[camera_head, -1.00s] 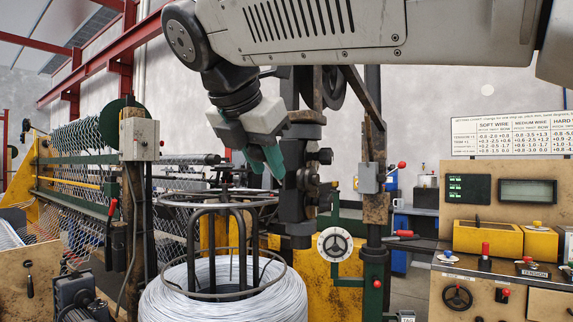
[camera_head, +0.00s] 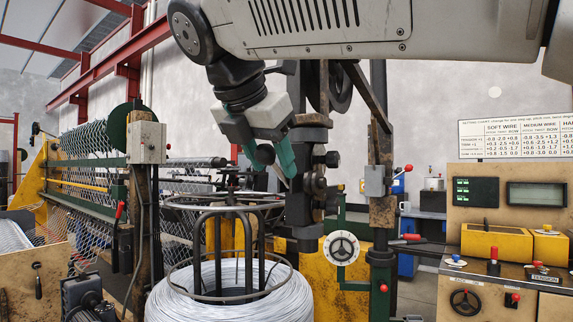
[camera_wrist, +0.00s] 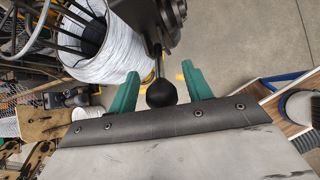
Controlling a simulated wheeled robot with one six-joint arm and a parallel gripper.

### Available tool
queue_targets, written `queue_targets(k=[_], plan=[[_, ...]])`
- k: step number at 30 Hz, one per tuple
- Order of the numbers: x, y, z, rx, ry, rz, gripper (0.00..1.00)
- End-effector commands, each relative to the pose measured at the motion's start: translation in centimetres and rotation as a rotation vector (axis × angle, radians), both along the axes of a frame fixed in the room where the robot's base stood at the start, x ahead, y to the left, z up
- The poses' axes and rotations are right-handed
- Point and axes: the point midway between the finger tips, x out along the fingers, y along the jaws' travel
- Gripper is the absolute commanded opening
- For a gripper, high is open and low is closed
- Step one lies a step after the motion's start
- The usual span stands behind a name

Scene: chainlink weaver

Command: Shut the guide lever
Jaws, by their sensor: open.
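A lever with a round black knob (camera_wrist: 161,92) on a thin dark rod shows in the wrist view; I take it to be the guide lever. Its rod comes from a dark metal block at the top. My gripper (camera_wrist: 160,88) is open, with one green finger on each side of the knob and visible gaps between. In the head view my gripper (camera_head: 275,166) points down just left of the dark upright guide assembly (camera_head: 312,185).
A coil of pale wire (camera_head: 225,302) on a black stand is below my gripper. A control bench with a yellow box (camera_head: 497,243) is at right. Chain-link mesh (camera_head: 90,150) is at left.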

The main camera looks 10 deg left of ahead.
Motion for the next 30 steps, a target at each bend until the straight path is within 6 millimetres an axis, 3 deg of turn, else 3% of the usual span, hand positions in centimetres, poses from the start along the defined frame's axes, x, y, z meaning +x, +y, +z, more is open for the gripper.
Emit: queue_targets(k=[6,12,30], plan=[[-2.5,0.7,2.9,0.003,-0.001,0.003,0.5],[-3.9,1.0,4.6,0.0,0.0,0.001,0.5],[-4.2,1.0,4.9,0.0,0.0,0.0,0.5]])
